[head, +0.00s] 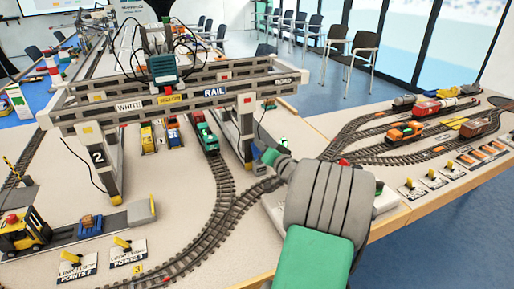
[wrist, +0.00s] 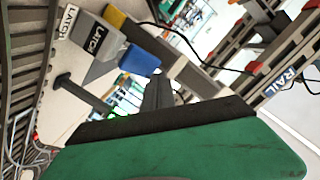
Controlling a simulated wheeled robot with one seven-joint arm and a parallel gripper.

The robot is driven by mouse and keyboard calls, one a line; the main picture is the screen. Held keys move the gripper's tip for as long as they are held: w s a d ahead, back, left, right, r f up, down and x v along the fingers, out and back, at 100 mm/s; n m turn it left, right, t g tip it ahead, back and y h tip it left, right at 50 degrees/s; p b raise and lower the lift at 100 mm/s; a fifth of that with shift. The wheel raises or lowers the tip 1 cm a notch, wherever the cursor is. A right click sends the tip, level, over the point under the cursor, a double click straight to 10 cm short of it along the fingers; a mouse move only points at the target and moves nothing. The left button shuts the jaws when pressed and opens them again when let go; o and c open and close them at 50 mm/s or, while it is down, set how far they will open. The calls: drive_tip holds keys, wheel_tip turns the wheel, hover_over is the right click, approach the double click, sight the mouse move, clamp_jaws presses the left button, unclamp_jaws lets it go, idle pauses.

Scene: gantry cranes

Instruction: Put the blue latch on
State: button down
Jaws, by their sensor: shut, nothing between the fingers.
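The blue latch (wrist: 139,60) shows in the wrist view as a blue block at the end of a grey housing (wrist: 92,41) lettered LATCH. A white LATCH label (wrist: 68,21) is beside it. My gripper (wrist: 158,92) is shut and empty, its dark fingers just below the blue block in the picture. I cannot tell whether they touch it. In the head view a small blue part (head: 268,156) shows by the right leg of the gantry crane (head: 244,130), just left of my grey wrist. My fingers are mostly hidden there.
A dark rod with a round end (wrist: 82,92) stands left of my fingers. The crane's RAIL beam (wrist: 285,82) and a black cable are at the right. In the head view, tracks (head: 222,185) with a green locomotive (head: 206,136) run beneath the crane; several switches line the table's right edge.

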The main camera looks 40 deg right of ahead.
idle(0.7)
drive_tip(key=shift+w+f+b, duration=0.25)
drive_tip(key=shift+w+b, duration=0.05)
drive_tip(key=shift+b, duration=0.1)
